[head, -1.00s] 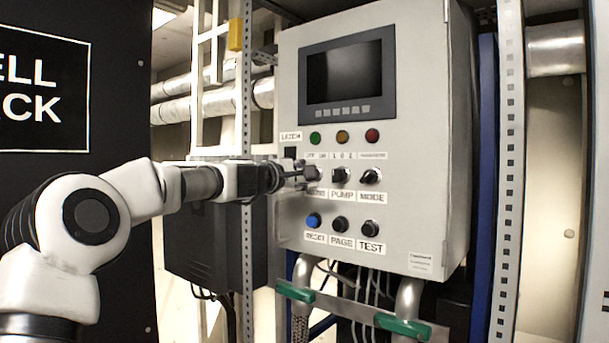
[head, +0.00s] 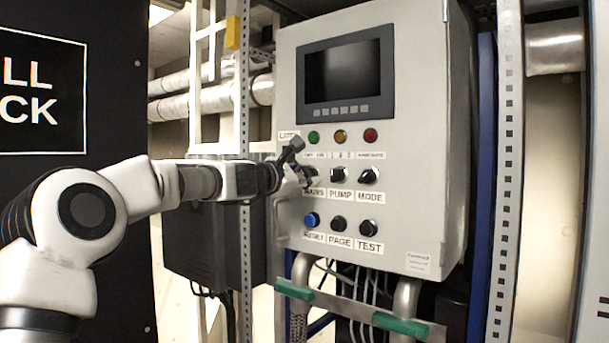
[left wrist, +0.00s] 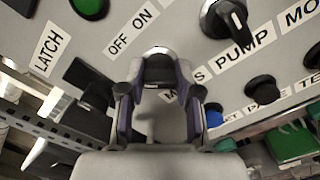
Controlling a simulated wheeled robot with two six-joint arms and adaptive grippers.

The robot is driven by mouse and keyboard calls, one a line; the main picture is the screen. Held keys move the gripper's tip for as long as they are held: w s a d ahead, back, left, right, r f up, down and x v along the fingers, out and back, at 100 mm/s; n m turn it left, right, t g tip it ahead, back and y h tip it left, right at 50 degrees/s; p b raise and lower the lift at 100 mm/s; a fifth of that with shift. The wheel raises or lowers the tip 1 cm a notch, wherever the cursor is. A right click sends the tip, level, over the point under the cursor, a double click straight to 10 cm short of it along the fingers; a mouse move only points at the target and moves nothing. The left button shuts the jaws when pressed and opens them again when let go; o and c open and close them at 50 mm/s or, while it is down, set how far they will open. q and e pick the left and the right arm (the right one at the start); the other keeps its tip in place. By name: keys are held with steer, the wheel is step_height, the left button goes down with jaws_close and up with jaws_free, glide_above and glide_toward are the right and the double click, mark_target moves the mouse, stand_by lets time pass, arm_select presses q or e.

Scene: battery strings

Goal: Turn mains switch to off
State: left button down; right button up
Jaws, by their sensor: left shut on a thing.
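The mains switch (left wrist: 157,62) is a dark round knob with a pale collar on the grey control panel (head: 430,130). It shows in the left wrist view below the OFF ON label (left wrist: 133,32). My left gripper (left wrist: 158,95) is shut on the knob, with one finger on either side of it. In the head view my left gripper (head: 303,163) reaches the panel from the left and hides much of the switch. The MAINS label (head: 313,192) is partly covered in the wrist view. The knob's exact pointing direction is hard to tell. My right gripper is not in view.
The PUMP knob (head: 339,175) and MODE knob (head: 369,175) sit to the right in the same row. The blue RESET button (head: 312,220) is just below. Green, amber and red lamps and a dark screen (head: 343,75) are above. The LATCH label (left wrist: 52,55) is close by.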

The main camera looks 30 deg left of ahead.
mark_target(314, 132)
arm_select(q)
steer(key=shift+r, duration=0.3)
steer(key=c, duration=1)
jaws_free()
steer(key=shift+o, duration=1)
steer(key=shift+w, duration=0.1)
steer(key=shift+f, duration=0.15)
step_height(314, 132, up, 10)
steer(key=shift+d+f, duration=0.1)
steer(key=shift+f, duration=0.15)
steer(key=shift+r, duration=0.2)
steer(key=shift+w, duration=0.1)
